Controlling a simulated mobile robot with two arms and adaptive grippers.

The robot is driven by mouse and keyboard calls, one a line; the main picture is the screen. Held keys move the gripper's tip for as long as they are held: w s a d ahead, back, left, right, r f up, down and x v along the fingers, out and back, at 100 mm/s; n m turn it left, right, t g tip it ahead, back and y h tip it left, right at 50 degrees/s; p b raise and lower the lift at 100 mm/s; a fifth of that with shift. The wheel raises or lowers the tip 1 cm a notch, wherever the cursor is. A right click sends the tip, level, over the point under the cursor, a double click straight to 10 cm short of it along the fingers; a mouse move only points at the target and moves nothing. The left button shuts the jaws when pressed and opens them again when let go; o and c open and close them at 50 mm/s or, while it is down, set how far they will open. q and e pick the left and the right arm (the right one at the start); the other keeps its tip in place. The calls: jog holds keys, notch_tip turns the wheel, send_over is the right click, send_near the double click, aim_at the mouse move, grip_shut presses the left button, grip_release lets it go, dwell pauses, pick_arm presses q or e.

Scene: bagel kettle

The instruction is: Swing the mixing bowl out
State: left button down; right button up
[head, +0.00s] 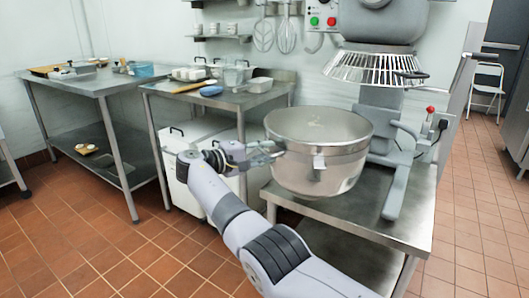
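The steel mixing bowl (318,165) stands upright, over or on the metal table (400,225), with a small bracket on its front. It sits left of and in front of the mixer's column (378,115), not squarely below the wire guard (372,68). My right gripper (270,153) is at the bowl's left side, just below the rim, with its fingertips at or touching the wall. Whether the fingers are closed on a handle there is hidden. My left gripper is not in view.
Left of the bowl is a steel table with tubs and a blue item (212,90). A longer table (85,82) stands further left. Whisks (286,35) hang on the wall. The tiled floor (110,250) is clear at the front left.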

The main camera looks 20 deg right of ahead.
jog(key=shift+o, duration=0.2)
jog(key=v, duration=1.2)
